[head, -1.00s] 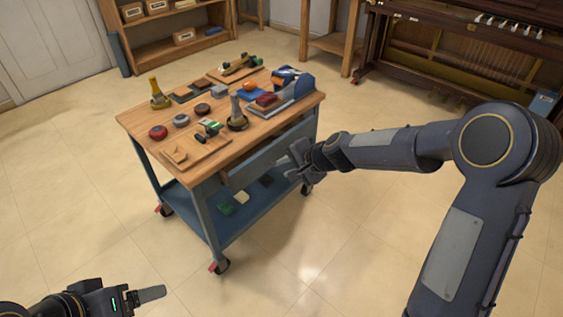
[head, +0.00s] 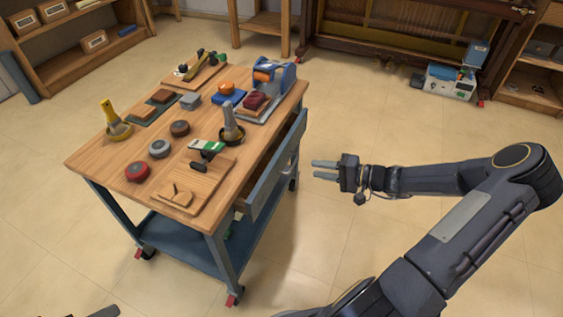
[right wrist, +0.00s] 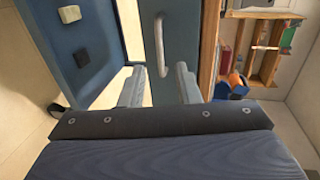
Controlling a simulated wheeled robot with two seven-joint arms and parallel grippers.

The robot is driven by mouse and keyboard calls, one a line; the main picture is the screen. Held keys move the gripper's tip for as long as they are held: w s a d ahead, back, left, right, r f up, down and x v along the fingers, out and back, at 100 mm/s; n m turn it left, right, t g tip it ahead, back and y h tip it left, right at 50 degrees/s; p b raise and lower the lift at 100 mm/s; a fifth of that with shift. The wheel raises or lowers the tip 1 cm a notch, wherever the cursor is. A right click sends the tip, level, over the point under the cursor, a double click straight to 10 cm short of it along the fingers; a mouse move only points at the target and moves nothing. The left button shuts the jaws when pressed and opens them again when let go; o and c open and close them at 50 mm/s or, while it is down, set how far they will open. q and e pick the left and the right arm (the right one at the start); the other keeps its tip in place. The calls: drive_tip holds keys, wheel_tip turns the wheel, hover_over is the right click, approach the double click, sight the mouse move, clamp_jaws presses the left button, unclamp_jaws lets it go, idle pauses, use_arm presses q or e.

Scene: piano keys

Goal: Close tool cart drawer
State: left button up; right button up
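The tool cart (head: 85,160) has a wooden top and a blue-grey frame. Its drawer (head: 268,183) is on the right side and stands partly pulled out, with a gap between its front panel and the tabletop edge. The drawer's metal handle (head: 291,163) faces right; it also shows in the right wrist view (right wrist: 159,48). My right gripper (head: 316,170) is open and empty, just right of the handle and apart from it. In the right wrist view its two fingers (right wrist: 160,88) point at the drawer front. Only a dark tip of my left gripper (head: 104,312) shows at the bottom edge.
Tools and small parts lie on the cart top, including a red tape roll (head: 137,171) and a blue tape dispenser (head: 275,80). The cart has a lower shelf (head: 180,245) and wheels. A piano (head: 400,35) and shelves stand behind.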

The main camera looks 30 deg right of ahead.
drive_tip(key=b+x, duration=0.2)
drive_tip(key=x, duration=0.5)
drive_tip(key=shift+w, duration=0.25)
drive_tip(key=shift+a, duration=0.1)
drive_tip(key=shift+c, duration=0.3)
clamp_jaws()
